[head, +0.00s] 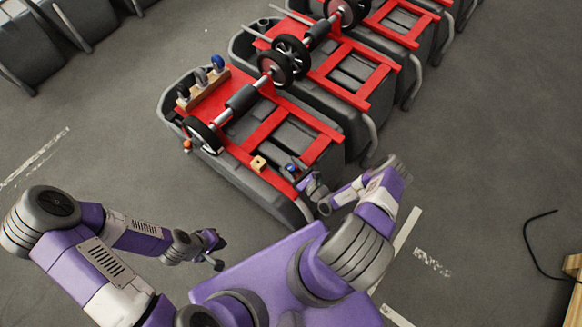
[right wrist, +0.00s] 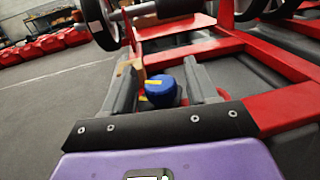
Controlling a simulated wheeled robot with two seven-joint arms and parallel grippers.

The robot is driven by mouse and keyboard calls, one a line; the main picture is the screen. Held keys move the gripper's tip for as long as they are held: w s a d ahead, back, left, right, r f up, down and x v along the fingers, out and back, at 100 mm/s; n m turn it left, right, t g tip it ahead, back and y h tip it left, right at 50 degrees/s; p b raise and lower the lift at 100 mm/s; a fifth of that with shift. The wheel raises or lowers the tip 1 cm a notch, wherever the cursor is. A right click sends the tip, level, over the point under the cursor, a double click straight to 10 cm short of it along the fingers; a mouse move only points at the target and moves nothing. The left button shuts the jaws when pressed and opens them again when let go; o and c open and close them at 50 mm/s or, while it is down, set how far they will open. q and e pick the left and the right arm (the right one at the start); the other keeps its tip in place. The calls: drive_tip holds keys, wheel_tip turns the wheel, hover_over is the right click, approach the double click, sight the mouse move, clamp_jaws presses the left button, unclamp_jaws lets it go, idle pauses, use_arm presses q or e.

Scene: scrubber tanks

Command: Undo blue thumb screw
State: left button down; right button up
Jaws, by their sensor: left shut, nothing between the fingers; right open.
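The blue thumb screw (right wrist: 160,92) has a round blue cap with a yellow mark and shows in the middle of the right wrist view. In the head view it is a small blue spot (head: 290,168) near the front edge of the nearest red-framed tank (head: 262,138). My right gripper (right wrist: 160,74) is open, with one finger on each side of the screw. I cannot tell whether the fingers touch it. My right gripper (head: 300,178) also shows in the head view, beside the screw. My left gripper (head: 218,243) is shut and empty, low over the floor left of my base.
A small wooden block (head: 258,164) sits on the red frame near the screw. Wheels and an axle (head: 242,99) lie across the tank. More tanks (head: 352,75) stand in a row behind. Open floor (head: 110,120) lies to the left.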

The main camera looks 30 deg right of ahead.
drive_tip(key=shift+c, duration=0.3)
drive_tip(key=c, duration=0.9)
drive_tip(key=n+g+y+b, duration=0.1)
drive_tip(key=y+b, duration=0.1)
drive_tip(key=n+g+y+b, duration=0.1)
drive_tip(key=n+y+b, duration=0.1)
drive_tip(key=y, duration=0.1)
drive_tip(key=shift+f+n, duration=0.2)
drive_tip(key=shift+n, duration=0.1)
drive_tip(key=shift+r+n+g+y+b, duration=0.15)
drive_tip(key=shift+n+g+y+b, duration=0.5)
drive_tip(key=shift+y, duration=0.15)
drive_tip(key=o, duration=1)
drive_tip(key=shift+c, duration=0.2)
drive_tip(key=shift+s+d, duration=0.1)
